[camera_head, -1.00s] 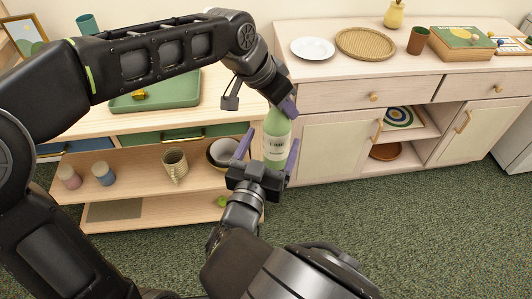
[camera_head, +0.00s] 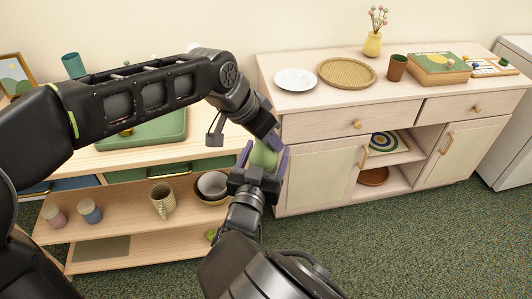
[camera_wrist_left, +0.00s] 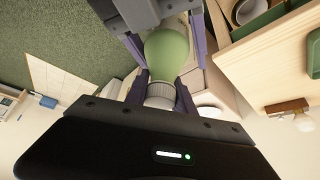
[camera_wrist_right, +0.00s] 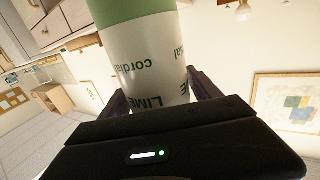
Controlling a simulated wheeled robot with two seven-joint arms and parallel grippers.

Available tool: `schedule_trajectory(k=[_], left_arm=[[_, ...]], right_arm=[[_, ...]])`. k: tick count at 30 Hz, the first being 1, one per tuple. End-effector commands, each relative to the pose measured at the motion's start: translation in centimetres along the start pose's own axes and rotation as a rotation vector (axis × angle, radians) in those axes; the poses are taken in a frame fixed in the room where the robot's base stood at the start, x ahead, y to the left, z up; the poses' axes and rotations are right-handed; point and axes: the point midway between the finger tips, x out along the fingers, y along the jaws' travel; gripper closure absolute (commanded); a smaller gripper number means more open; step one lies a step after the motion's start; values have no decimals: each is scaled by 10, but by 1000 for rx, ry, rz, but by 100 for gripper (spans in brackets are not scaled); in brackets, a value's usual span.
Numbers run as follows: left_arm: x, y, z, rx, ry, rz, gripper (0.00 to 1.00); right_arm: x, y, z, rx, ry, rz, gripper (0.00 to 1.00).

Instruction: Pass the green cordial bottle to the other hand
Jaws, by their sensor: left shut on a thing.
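The green cordial bottle (camera_head: 263,155) is held in the air in front of the shelf unit, its cap end up. My left gripper (camera_head: 273,138) is shut on its cap and neck from above; the left wrist view shows the pale cap (camera_wrist_left: 160,95) between the fingers. My right gripper (camera_head: 264,160) comes from below with its fingers spread on either side of the bottle's body. In the right wrist view the white label (camera_wrist_right: 145,70) fills most of the space between these fingers, and they look open. The bottle's lower part is hidden behind the right gripper in the head view.
A low shelf unit (camera_head: 130,250) with a mug (camera_head: 162,200), bowls (camera_head: 212,186) and two small jars stands behind at left. A green tray (camera_head: 150,130) lies on its top. A sideboard (camera_head: 310,125) with a plate and wicker tray stands at right.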

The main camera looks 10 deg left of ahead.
Motion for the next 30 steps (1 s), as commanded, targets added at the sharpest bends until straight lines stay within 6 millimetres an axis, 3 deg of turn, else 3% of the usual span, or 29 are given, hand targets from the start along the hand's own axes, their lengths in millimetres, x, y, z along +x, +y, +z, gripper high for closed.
schedule_trajectory(k=[25,30], left_arm=[[-1,0,-2,0,4,-1,100],[-1,0,-2,0,4,-1,100]], right_arm=[[0,0,0,0,0,0,98],[0,0,0,0,0,0,100]])
